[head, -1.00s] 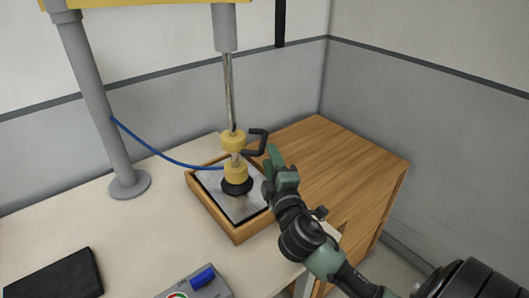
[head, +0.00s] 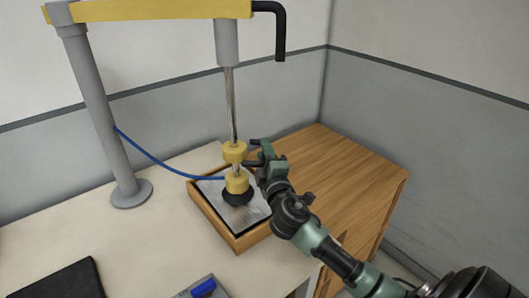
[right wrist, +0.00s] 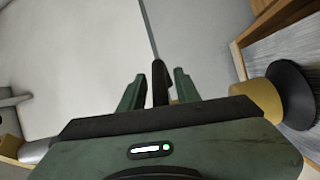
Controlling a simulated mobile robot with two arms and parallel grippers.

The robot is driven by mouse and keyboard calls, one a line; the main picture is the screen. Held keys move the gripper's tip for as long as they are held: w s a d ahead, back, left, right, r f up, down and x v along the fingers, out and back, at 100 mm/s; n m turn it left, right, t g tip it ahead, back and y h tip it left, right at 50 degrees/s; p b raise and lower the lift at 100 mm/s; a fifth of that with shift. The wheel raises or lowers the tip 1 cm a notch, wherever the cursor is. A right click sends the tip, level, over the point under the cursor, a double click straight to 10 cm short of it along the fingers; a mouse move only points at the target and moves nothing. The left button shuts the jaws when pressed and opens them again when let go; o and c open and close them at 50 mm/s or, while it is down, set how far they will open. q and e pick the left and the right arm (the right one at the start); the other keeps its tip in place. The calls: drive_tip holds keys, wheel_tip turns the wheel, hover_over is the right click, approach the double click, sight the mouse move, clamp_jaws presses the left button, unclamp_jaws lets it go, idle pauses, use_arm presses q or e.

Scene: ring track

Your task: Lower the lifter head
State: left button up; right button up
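The lifter head (head: 237,183) is a yellow collar with a black suction cup under it, hanging on a shiny rod (head: 230,105). It is over the grey metal plate (head: 215,190) in a wooden tray (head: 236,243); I cannot tell if the cup touches the plate. Above it is a second yellow collar (head: 234,152) with a black handle (head: 254,141), partly hidden by my right gripper (head: 258,160). In the right wrist view, the handle (right wrist: 160,82) stands between the two green fingers, with small gaps beside it, so the gripper looks open around it. My left gripper is not in view.
A grey post (head: 95,110) carries a yellow beam (head: 150,11) over the white table (head: 80,225). A blue hose (head: 160,153) runs to the lifter head. A wooden cabinet (head: 345,175) stands at right. A control box (head: 215,290) and a black pad (head: 65,280) are in front.

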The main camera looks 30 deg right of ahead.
clamp_jaws()
idle(1.2)
